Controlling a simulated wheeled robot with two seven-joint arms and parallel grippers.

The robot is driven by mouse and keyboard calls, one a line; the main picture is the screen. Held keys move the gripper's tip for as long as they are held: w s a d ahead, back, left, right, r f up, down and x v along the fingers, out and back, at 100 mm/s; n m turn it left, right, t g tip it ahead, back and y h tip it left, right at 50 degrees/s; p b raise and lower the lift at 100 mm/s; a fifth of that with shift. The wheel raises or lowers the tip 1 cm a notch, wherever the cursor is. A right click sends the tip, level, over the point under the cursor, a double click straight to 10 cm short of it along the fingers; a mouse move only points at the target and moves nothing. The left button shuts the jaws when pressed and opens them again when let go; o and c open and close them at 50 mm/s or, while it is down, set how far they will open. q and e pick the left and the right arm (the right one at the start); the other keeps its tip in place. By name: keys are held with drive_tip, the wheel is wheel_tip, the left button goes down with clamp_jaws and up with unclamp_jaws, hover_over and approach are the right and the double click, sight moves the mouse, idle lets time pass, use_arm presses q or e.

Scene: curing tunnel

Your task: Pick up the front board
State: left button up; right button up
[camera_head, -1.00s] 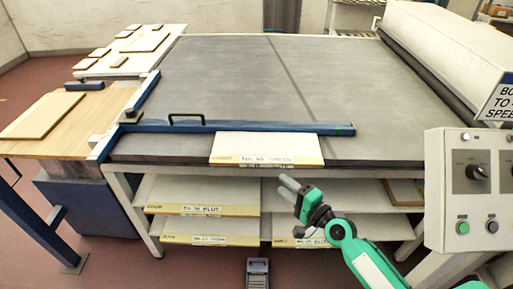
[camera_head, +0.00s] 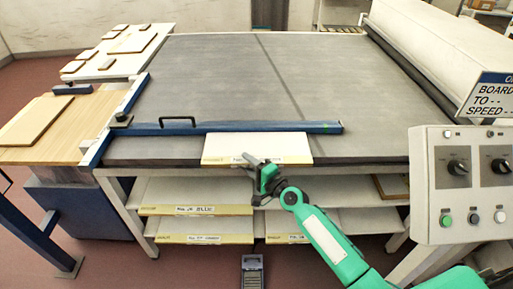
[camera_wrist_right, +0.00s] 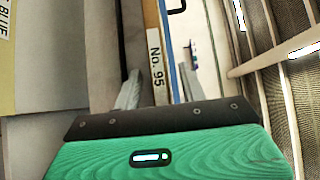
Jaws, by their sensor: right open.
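The front board (camera_head: 262,147) is a white panel with a pale yellow front edge and a label. It lies flat at the table's front edge, against a blue bar. My right gripper (camera_head: 250,160) is open at the board's front edge and covers part of its label. In the right wrist view the board's edge (camera_wrist_right: 154,40), with a label reading "No. 95", shows between the two fingers (camera_wrist_right: 160,92). I cannot tell whether the fingers touch it. My left gripper is not in view.
The blue bar (camera_head: 260,127) with a black handle crosses the grey table (camera_head: 210,75). Labelled boards (camera_head: 195,210) lie on shelves below. A control box (camera_head: 462,190) stands at the right, and a wooden side table (camera_head: 65,140) at the left.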

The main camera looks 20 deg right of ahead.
drive_tip(key=shift+w+a, duration=0.2)
drive_tip(key=shift+w, duration=0.25)
clamp_jaws()
drive_tip(key=shift+r+p, duration=0.3)
drive_tip(key=shift+r, duration=0.2)
wheel_tip(320, 180, up, 8)
drive_tip(key=p, duration=0.3)
drive_tip(key=shift+f, duration=0.1)
wheel_tip(320, 180, up, 11)
drive_tip(key=shift+p, duration=0.4)
